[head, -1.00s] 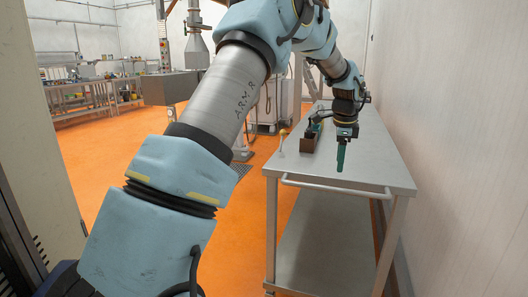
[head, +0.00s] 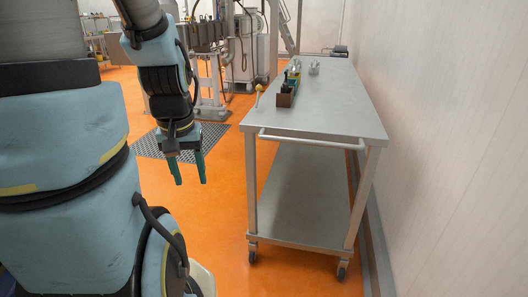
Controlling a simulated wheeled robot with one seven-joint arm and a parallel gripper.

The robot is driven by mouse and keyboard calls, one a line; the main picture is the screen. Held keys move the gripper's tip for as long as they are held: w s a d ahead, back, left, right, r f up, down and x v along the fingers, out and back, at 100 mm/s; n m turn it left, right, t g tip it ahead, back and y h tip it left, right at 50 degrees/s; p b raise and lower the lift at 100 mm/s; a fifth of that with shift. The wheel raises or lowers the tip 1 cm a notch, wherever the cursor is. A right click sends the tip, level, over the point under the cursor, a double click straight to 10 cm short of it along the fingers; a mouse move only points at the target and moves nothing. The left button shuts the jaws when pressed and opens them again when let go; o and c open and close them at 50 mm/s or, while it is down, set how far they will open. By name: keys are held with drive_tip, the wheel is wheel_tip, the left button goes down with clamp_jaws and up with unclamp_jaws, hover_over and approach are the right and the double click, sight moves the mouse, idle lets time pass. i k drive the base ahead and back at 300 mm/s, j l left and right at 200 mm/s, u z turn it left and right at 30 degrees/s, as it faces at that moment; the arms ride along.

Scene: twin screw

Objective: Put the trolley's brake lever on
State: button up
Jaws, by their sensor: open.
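The metal trolley (head: 330,110) stands right of centre against the right wall. My gripper (head: 190,172) hangs over the floor to the left of the trolley, fingers pointing down. Its green fingers are apart with nothing between them. It is clear of the lever, to its left and lower in the picture.
A brown box (head: 286,97) with bottles or tools in it stands on the trolley top near the lever. Clear glassware (head: 314,67) stands further back. A push handle (head: 310,143) crosses the trolley's front. A floor grating (head: 150,144) lies behind my gripper; orange floor between is free.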

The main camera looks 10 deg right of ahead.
sight(258, 88)
drive_tip(key=z, duration=1.2)
drive_tip(key=u, duration=1.75)
drive_tip(key=i+l+u, duration=0.1)
drive_tip(key=i+l, duration=0.2)
drive_tip(key=i, duration=0.2)
